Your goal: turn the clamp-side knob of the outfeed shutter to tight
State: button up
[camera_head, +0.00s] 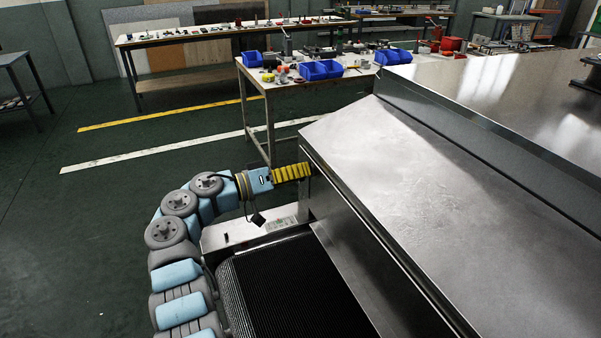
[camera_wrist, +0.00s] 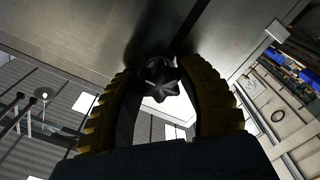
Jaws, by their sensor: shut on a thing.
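The knob (camera_wrist: 160,80) is a dark, star-shaped handle at the upper middle of the wrist view, against a grey metal panel (camera_wrist: 85,30). My gripper (camera_wrist: 160,88) has its two yellow ribbed fingers on either side of the knob, closed on it. In the head view my gripper (camera_head: 308,170) reaches the near-left edge of the steel dryer hood (camera_head: 460,190), and its fingertips are hidden there. The knob does not show in the head view. I cannot tell how tight the knob is.
A black mesh conveyor belt (camera_head: 290,285) runs below the hood, with a pale side frame (camera_head: 245,232) beside my arm. A workbench with blue bins (camera_head: 320,70) stands behind. The green floor (camera_head: 80,220) at left is clear.

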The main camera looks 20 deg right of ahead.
jog(key=o, duration=1.2)
jog(key=shift+a, duration=0.15)
jog(key=a, duration=1.1)
jog(key=shift+s+a, duration=0.15)
jog(key=shift+a, duration=0.25)
